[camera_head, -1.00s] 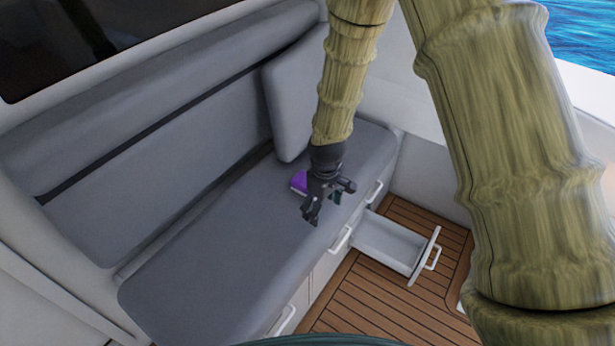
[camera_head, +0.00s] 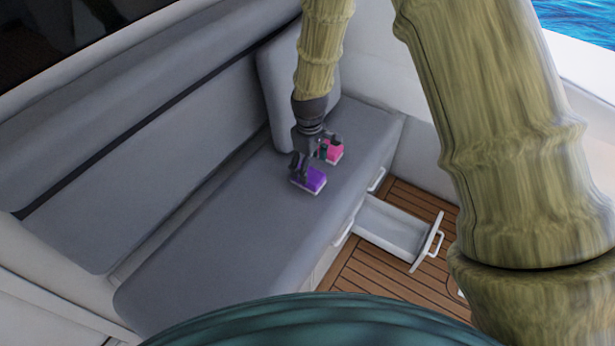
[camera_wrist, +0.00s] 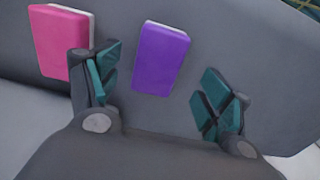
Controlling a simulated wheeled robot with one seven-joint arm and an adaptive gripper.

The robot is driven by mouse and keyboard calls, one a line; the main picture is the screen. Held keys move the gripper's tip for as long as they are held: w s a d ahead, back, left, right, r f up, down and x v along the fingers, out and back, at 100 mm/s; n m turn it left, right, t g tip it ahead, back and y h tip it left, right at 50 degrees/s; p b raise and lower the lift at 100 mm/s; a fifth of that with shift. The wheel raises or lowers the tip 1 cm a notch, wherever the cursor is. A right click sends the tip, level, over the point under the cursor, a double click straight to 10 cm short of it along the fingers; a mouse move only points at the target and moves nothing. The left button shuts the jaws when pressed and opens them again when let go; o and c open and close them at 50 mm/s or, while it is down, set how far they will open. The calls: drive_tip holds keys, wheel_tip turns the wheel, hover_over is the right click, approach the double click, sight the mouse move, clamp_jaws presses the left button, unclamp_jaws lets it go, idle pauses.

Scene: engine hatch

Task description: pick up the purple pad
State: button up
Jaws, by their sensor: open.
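The purple pad (camera_head: 311,180) lies on the grey seat cushion, with a pale underside showing at its edge. In the wrist view the purple pad (camera_wrist: 161,59) is ahead of the gap between my fingers, nearer the left finger. My gripper (camera_head: 313,160) is open and empty, just behind and above the pad in the head view, and covers part of its far edge. In the wrist view my gripper (camera_wrist: 160,95) shows its teal finger pads spread wide. I cannot tell its exact height above the cushion.
A pink pad (camera_head: 332,151) lies close by on the seat cushion (camera_head: 220,240); it also shows beside my left finger in the wrist view (camera_wrist: 62,42). A grey backrest and loose cushion (camera_head: 275,90) stand behind. An open drawer (camera_head: 393,228) juts out below the seat. The seat's left part is clear.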

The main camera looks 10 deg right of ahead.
sight(310, 174)
drive_tip(key=shift+d+f+p, duration=0.2)
drive_tip(key=shift+f+p, duration=0.3)
drive_tip(key=shift+f, duration=2.25)
drive_tip(key=c, duration=1.2)
drive_tip(key=shift+r, duration=0.15)
drive_tip(key=shift+r, duration=0.85)
drive_tip(key=shift+s+r+b, duration=0.2)
drive_tip(key=shift+r+b, duration=0.25)
drive_tip(key=shift+r, duration=0.4)
drive_tip(key=s, duration=0.5)
drive_tip(key=s+a+r+b, duration=0.1)
drive_tip(key=s, duration=0.4)
drive_tip(key=s+a+b, duration=0.1)
drive_tip(key=s, duration=0.4)
drive_tip(key=shift+s+r, duration=0.2)
drive_tip(key=shift+s, duration=0.05)
